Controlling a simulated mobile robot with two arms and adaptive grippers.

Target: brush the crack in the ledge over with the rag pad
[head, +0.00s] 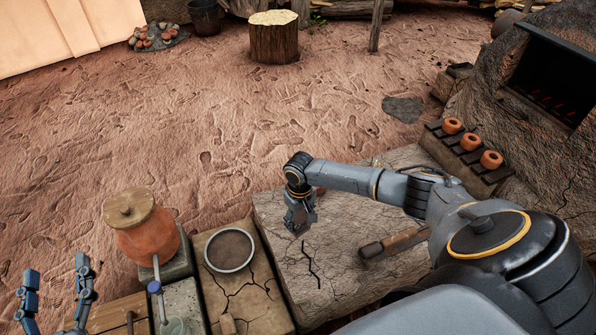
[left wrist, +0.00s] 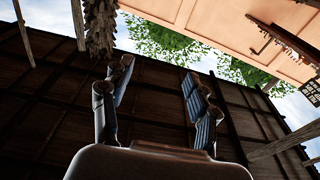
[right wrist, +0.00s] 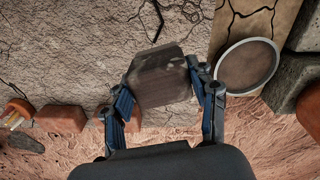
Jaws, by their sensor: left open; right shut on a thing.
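The ledge (head: 270,208) is a pale stone slab with a dark jagged crack (head: 311,262) running down it. My right gripper (head: 300,217) is over the ledge, just beyond the crack's far end. In the right wrist view it is shut on a brown, flat, block-like rag pad (right wrist: 163,82). The crack (right wrist: 156,18) shows there past the pad's far edge, apart from it in the picture. Whether the pad touches the ledge I cannot tell. My left gripper (head: 56,290) is open, empty and pointing up at the lower left; its fingers also show in the left wrist view (left wrist: 155,95).
A wooden-handled tool (head: 395,243) lies on the ledge right of the crack. A round grey-rimmed dish (head: 230,250) sits on a cracked slab to the left, near a lidded clay pot (head: 147,235). Several clay rings (head: 471,142) stand on a rack by the kiln (head: 548,75).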

